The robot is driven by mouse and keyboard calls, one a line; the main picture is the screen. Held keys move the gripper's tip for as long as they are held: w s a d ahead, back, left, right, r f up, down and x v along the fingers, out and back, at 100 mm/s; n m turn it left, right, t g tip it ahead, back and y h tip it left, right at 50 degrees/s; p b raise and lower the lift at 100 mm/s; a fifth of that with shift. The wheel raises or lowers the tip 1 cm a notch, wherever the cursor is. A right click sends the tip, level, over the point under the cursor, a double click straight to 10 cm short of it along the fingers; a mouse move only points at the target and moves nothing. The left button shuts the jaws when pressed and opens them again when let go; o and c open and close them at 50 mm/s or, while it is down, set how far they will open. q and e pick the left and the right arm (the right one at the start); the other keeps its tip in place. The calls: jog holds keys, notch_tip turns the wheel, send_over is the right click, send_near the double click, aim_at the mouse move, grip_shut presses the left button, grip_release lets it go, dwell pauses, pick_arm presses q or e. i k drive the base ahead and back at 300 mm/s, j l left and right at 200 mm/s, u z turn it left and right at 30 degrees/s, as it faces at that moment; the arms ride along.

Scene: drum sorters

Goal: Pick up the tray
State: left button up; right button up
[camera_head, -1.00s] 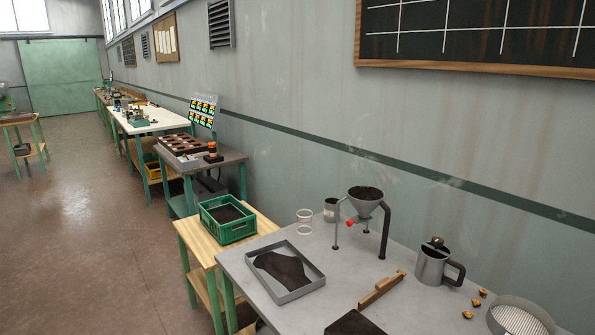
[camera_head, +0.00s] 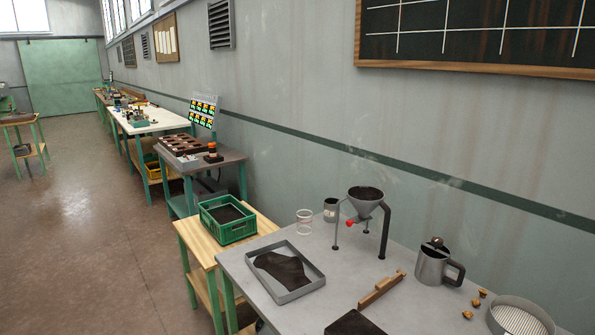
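A shallow grey tray (camera_head: 303,291) lies flat on the near grey table, close to its left edge. A dark brown sheet or layer of material (camera_head: 284,269) lies in it and covers part of its floor. Nothing touches the tray from outside. Neither of my grippers is in view. A green crate (camera_head: 229,232) with dark contents stands on a lower wooden table to the left of the tray.
On the grey table (camera_head: 350,284), a funnel on a stand (camera_head: 366,201), a clear beaker (camera_head: 304,223), a wooden-handled tool (camera_head: 381,290), a metal jug (camera_head: 434,264) and a round sieve (camera_head: 519,320) stand around. A dark flat item (camera_head: 355,323) lies at the front. Floor at left is clear.

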aim_at(286, 273)
jog(key=i+j+u, duration=0.75)
jog(key=i+j, duration=0.15)
jog(key=i, duration=0.2)
jog(key=i+j+u, duration=0.15)
jog(key=i, duration=0.35)
jog(key=i+j+u, duration=0.2)
jog(key=i, duration=0.35)
jog(key=i+j+u, duration=0.15)
jog(key=i, duration=0.4)
jog(key=i+z, duration=0.45)
jog(key=i+j+z, duration=0.25)
jog(key=z, duration=0.25)
jog(key=i+j+z, duration=0.7)
jog(key=z, duration=0.25)
